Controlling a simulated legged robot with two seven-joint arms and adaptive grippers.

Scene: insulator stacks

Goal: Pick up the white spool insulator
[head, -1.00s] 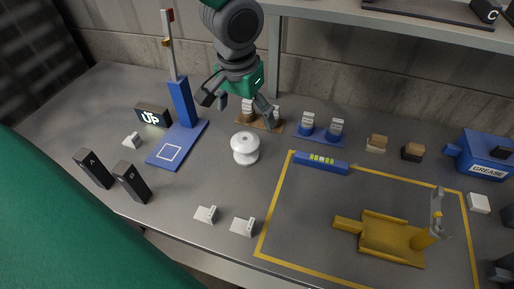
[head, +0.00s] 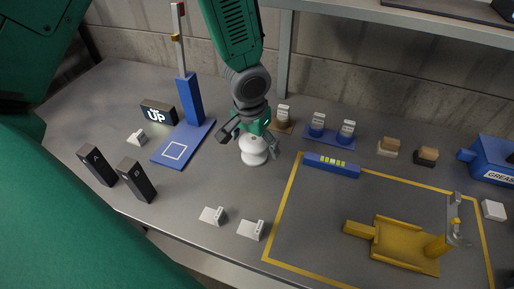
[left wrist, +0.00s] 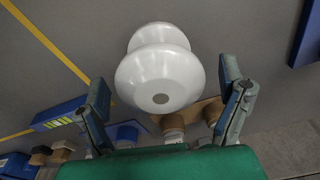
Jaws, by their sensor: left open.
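The white spool insulator (head: 254,151) stands upright on the grey table, left of the yellow-taped area. In the left wrist view the insulator (left wrist: 158,72) shows its rounded white flanges and a grey spot in the middle of its near end. My left gripper (head: 249,148) is directly over it, fingers pointing down on either side. In the left wrist view the open fingers (left wrist: 166,92) flank the near flange, with a visible gap on both sides. The gripper's green body hides part of the insulator's top in the head view. My right gripper is not in view.
A blue stand (head: 194,133) with an upright post is to the left. A blue level-like bar (head: 332,166) lies to the right, at the edge of the taped area. Small white tags (head: 212,216) lie in front. A blue holder (head: 329,137) with jars stands behind.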

